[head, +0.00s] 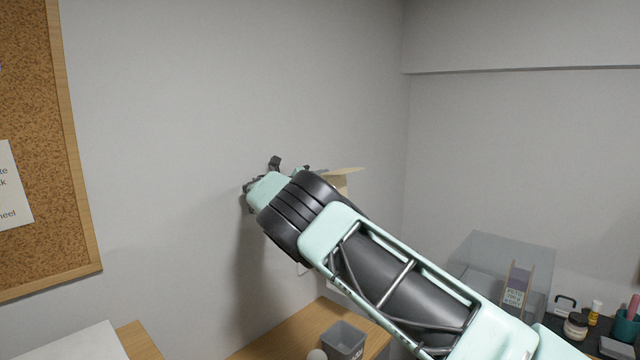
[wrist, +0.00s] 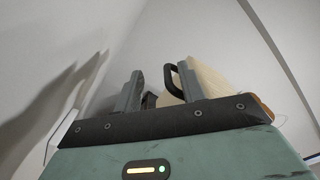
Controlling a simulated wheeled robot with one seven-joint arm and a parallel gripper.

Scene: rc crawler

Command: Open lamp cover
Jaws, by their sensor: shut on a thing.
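The lamp cover (head: 343,171) is a cream, flat-topped piece by the wall, partly hidden behind my arm in the head view. In the wrist view the cream cover (wrist: 208,82) stands just beyond the right finger, with a black loop handle (wrist: 171,78) on its near side. My gripper (wrist: 158,84) has its two grey fingers apart, shut on the handle; a small dark part shows between them. The exact contact is hard to see. In the head view my gripper (head: 290,167) is small and mostly hidden by my wrist.
A corkboard (head: 35,120) hangs on the wall at left. Below are a wooden desk (head: 270,340) with a grey bin (head: 344,340), and a clear box (head: 505,260) at right. Jars and a teal cup (head: 626,326) stand farther right. The wall around my gripper is bare.

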